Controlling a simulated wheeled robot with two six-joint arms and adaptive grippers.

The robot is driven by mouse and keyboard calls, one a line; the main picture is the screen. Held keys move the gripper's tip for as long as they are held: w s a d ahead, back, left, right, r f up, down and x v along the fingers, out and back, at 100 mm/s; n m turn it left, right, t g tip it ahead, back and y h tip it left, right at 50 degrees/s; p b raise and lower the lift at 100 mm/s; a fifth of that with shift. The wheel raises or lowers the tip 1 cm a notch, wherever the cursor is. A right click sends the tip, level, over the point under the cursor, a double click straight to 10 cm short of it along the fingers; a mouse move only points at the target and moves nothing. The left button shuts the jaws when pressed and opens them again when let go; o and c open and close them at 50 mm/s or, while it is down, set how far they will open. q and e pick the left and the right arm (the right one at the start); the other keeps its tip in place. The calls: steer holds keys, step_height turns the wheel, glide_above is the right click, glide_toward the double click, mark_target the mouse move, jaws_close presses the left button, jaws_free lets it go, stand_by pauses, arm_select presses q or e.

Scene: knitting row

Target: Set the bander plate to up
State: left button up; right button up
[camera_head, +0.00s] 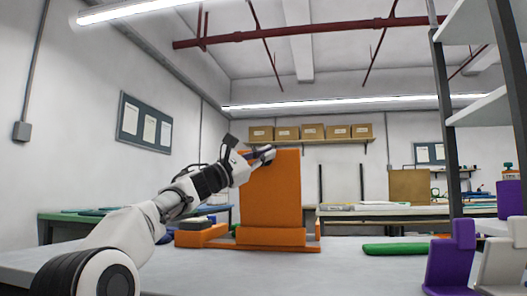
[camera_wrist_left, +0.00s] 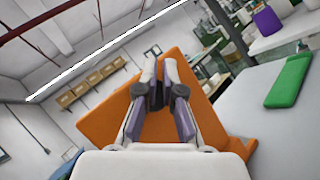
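The bander plate, a large flat orange panel (camera_head: 272,193), stands upright on an orange base (camera_head: 270,237) on the table. My left gripper (camera_head: 264,154) is at its upper left edge in the head view. In the left wrist view, the orange plate (camera_wrist_left: 110,125) lies behind and around the fingers, tilted in the picture. The fingertips of my left gripper (camera_wrist_left: 161,66) reach its edge and are close together. I cannot tell whether they pinch the plate or only rest against it. My right gripper is not in view.
A green block (camera_head: 396,248) lies on the grey table (camera_head: 345,270) to the right of the plate. Purple and white holders (camera_head: 452,258) stand at the right front by a dark-posted shelf. Brown boxes (camera_head: 312,131) sit on a wall shelf behind.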

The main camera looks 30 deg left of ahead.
arm_select(q)
steer(key=o, duration=0.9)
steer(key=shift+w+f, duration=0.75)
steer(key=shift+f, duration=0.15)
steer(key=shift+o, duration=0.2)
steer(key=a+v, duration=0.1)
steer(key=v, duration=1.1)
steer(key=shift+f+n, duration=0.15)
steer(key=shift+n, duration=0.15)
steer(key=shift+a, duration=0.15)
